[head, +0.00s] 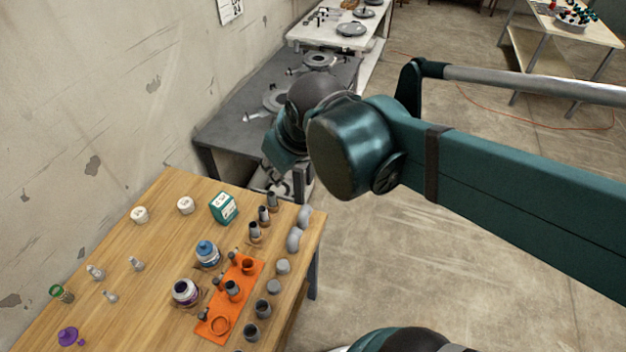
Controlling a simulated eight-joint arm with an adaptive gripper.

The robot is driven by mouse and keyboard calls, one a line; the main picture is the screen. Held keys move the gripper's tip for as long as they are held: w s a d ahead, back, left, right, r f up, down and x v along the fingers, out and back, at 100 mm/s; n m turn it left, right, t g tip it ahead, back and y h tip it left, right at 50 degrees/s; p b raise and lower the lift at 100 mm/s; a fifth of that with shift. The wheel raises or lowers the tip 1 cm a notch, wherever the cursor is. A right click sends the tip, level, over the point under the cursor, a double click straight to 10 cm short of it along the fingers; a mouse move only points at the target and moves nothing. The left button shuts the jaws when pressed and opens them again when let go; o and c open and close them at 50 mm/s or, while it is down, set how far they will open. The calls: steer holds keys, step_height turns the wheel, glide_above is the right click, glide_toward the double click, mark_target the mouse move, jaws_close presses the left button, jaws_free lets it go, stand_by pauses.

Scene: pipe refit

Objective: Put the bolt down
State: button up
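My arm reaches in from the right, and its wrist hangs in front of the near edge of the dark grey table (239,107). Below the wrist, a small dark shape that looks like my gripper (276,187) shows just past the wooden table's far right corner. It is too small and too covered by the wrist to tell whether it is open or shut. I cannot make out a bolt in it. Grey flanged discs (320,61) lie on the dark grey table, with small metal pieces beside them that are too small to name.
A white table (372,22) with discs stands behind. Bare floor lies to the right.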

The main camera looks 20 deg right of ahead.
steer(key=s+d+f+m+t, duration=0.1)
steer(key=s+d+m, duration=0.2)
steer(key=s+d, duration=0.2)
steer(key=shift+s+f+m+h, duration=0.25)
steer(key=shift+s+m+h, duration=0.05)
steer(key=shift+s+m, duration=0.1)
steer(key=shift+d, duration=0.1)
stand_by(1.3)
steer(key=shift+o, duration=0.8)
